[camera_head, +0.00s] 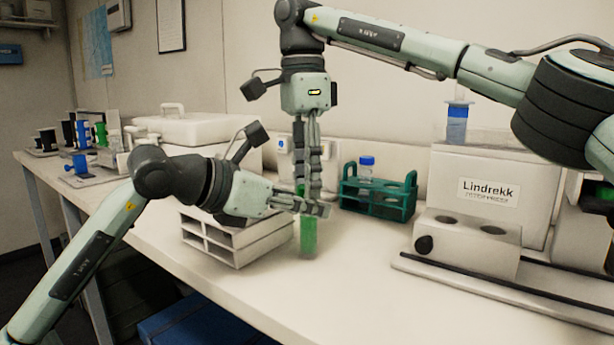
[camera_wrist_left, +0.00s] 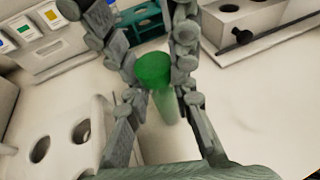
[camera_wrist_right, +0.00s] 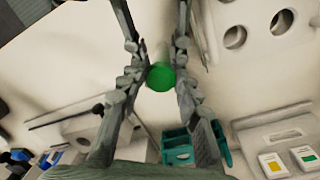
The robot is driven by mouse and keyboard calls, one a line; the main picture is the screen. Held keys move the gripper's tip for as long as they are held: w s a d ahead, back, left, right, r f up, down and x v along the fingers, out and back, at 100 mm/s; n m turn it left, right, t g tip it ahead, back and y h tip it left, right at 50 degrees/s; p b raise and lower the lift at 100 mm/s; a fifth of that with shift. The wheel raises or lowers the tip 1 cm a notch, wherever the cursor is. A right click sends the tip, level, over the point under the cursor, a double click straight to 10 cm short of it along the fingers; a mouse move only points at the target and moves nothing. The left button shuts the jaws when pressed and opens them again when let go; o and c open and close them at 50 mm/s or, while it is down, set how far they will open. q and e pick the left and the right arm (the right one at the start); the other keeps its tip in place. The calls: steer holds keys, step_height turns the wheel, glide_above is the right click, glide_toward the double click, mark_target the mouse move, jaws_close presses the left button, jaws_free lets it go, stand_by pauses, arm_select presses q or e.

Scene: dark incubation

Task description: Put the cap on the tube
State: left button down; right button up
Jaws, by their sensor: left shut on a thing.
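The tube (camera_head: 308,238) is clear with green contents and stands upright, its lower end just above or at the bench. My left gripper (camera_head: 318,208) comes in from the left and is shut on the tube's upper part. The green cap (camera_wrist_left: 153,68) shows at the top of the tube in the left wrist view, and as a round green disc (camera_wrist_right: 160,77) in the right wrist view. My right gripper (camera_head: 308,196) points straight down from above, its fingers on either side of the cap. Whether they press on it, and whether the cap is fully seated, is hidden by the crowded fingers.
A white rack with holes (camera_head: 228,248) stands close left of the tube. A teal rack (camera_head: 378,193) holding a blue-capped bottle (camera_head: 366,168) is behind right. A white device (camera_head: 468,243) stands at right. The front bench is clear.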

arm_select(q)
steer(key=shift+w+a+r, duration=0.1)
steer(key=shift+r, duration=0.1)
arm_select(e)
steer(key=shift+w+f, duration=0.15)
steer(key=shift+f, duration=0.1)
stand_by(0.3)
steer(key=shift+r, duration=0.35)
arm_select(q)
steer(key=shift+f, duration=0.2)
arm_select(e)
steer(key=shift+a+r, duration=0.1)
steer(key=shift+r, duration=1.6)
steer(key=shift+c, duration=0.4)
steer(key=c, duration=0.4)
steer(key=shift+f, duration=0.15)
steer(key=shift+c, duration=0.2)
steer(key=shift+f, duration=1)
